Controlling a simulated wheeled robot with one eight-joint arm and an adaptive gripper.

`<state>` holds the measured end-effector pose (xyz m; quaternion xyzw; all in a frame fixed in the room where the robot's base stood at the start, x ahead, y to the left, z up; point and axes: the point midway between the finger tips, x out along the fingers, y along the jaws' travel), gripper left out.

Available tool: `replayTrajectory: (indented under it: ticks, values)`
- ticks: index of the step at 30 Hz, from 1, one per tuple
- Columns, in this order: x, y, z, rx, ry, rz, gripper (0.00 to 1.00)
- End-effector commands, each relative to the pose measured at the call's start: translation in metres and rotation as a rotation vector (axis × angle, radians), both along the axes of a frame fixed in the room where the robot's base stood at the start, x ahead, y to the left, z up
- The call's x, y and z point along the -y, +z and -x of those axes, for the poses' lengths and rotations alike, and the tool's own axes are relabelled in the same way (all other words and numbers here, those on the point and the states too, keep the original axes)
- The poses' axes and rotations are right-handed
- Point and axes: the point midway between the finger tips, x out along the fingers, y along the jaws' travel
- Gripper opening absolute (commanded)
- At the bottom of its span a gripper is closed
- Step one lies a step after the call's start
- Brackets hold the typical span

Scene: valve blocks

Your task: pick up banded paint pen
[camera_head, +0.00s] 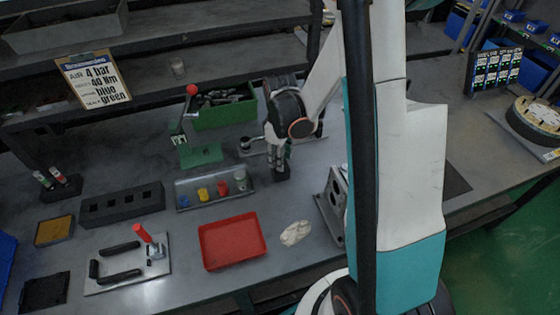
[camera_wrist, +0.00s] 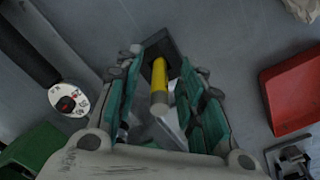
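A slim pen-like item (camera_wrist: 159,82) with a yellow barrel stands in a small black block in the wrist view. It is between the fingers of my gripper (camera_wrist: 163,62), with a visible gap on each side, so the gripper looks open around it. Its near end, by a pale grey shape, is partly hidden; I cannot make out bands on it. In the head view my gripper (camera_head: 279,160) points down just above the black block (camera_head: 281,174), and its fingers hide the item. Two pale pens with coloured parts (camera_head: 43,179) stand in a dark holder at the far left.
A red tray (camera_head: 232,242) and a crumpled cloth (camera_head: 295,233) lie in front. A tray of coloured caps (camera_head: 214,190), a green valve stand (camera_head: 200,154) and a green bin (camera_head: 225,112) are left of my gripper. A grey angled block (camera_head: 331,207) stands at right.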

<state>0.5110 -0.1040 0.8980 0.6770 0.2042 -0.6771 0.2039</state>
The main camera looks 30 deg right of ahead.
Motion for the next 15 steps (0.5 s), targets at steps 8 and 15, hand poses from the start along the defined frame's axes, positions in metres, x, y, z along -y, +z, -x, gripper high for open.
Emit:
replayTrajectory:
  ticks: [8,15]
  values:
    - [0.0001,0.0003,-0.0001,0.0,0.0,0.0,0.0]
    - [0.0,0.0005,-0.0001,0.0,0.0,0.0,0.0]
